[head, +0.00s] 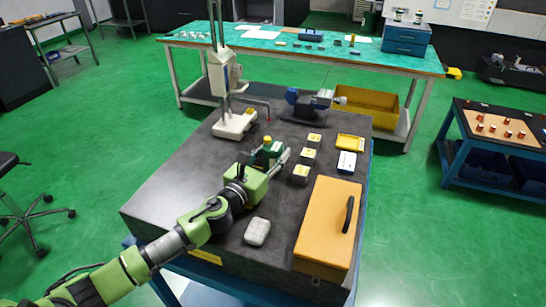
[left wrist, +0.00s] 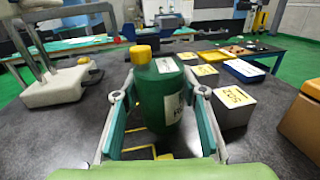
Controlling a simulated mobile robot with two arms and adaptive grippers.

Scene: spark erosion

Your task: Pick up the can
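The can is dark green with a yellow cap and a white label. In the left wrist view the can (left wrist: 165,98) stands upright on the dark table top, straight ahead between my left gripper's fingers. In the head view the can (head: 270,147) shows just beyond my left gripper (head: 274,158), partly hidden by it. My left gripper (left wrist: 160,110) is open, with one finger on each side of the can and small gaps visible. The can's lower part is in view and rests on the table. My right gripper is in neither view.
Several small grey blocks with yellow tops (head: 308,156) stand right of the can. An orange case (head: 327,225) lies at the front right, a pale rounded box (head: 257,231) at the front. A white height-gauge stand (head: 235,124) is behind left. The table's left side is clear.

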